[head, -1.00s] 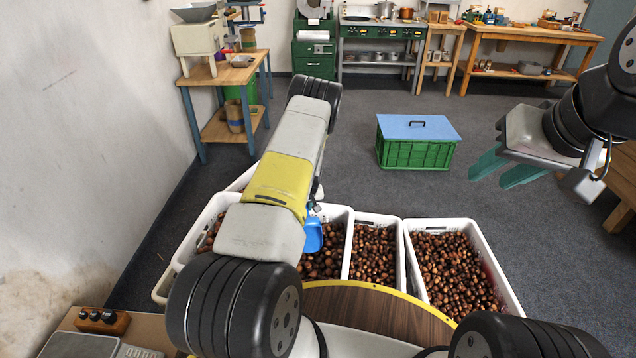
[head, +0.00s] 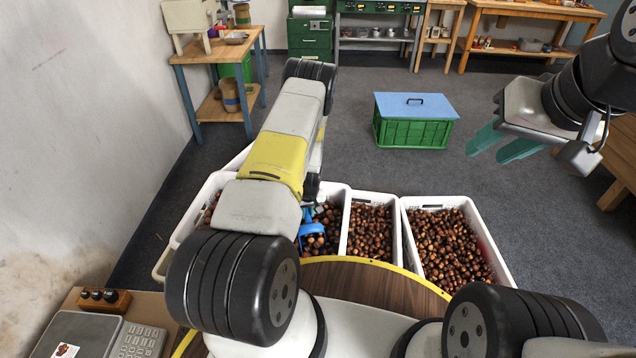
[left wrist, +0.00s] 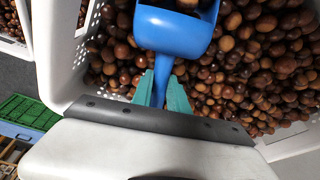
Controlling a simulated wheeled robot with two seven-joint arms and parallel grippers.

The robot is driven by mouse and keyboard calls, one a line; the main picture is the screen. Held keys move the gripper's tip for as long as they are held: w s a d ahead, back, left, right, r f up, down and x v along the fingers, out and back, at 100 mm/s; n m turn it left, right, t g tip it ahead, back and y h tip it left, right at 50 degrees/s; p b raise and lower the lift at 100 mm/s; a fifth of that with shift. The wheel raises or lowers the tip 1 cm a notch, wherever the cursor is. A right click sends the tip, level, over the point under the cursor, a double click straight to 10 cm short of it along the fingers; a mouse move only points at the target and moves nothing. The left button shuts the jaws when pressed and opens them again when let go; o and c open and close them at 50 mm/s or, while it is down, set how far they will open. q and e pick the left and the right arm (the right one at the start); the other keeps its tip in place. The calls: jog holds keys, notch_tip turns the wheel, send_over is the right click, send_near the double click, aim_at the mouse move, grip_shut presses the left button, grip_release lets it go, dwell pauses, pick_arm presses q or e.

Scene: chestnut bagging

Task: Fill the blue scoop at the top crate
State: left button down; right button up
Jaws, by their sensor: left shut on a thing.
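The blue scoop (left wrist: 178,30) is in the left wrist view, its bowl over the chestnuts with a few dark chestnuts visible at its mouth. My left gripper (left wrist: 160,92) is shut on the scoop's handle. In the head view the scoop (head: 312,229) is partly hidden behind my left arm, at a white crate (head: 338,192) of chestnuts (head: 328,216). I cannot tell how deep the scoop sits among the chestnuts. My right gripper (head: 492,146) is open and empty, above the floor at the right.
White crates of chestnuts stand in the middle (head: 376,198) and at the right (head: 446,203). A green crate with a blue lid (head: 414,120) stands on the floor behind. A scale (head: 76,335) is at the lower left. Grey floor between is clear.

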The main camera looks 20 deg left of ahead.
aim_at(309, 223)
pick_arm(q)
jog(key=s, duration=0.1)
jog(key=s+d+f+g, duration=0.1)
jog(key=s+h, duration=0.1)
jog(key=shift+d+f+g, duration=0.25)
jog(key=shift+f+g, duration=0.05)
jog(key=shift+g, duration=0.1)
jog(key=shift+w+a+r+g+h, duration=0.2)
jog(key=shift+w+r+g+h, duration=0.15)
jog(key=shift+g, duration=0.25)
jog(key=shift+w+r+g, duration=0.2)
jog(key=shift+r+g, duration=0.1)
jog(key=shift+g+h, duration=0.35)
jog(key=shift+g, duration=0.25)
jog(key=shift+v, duration=3.55)
jog(key=shift+a, duration=0.1)
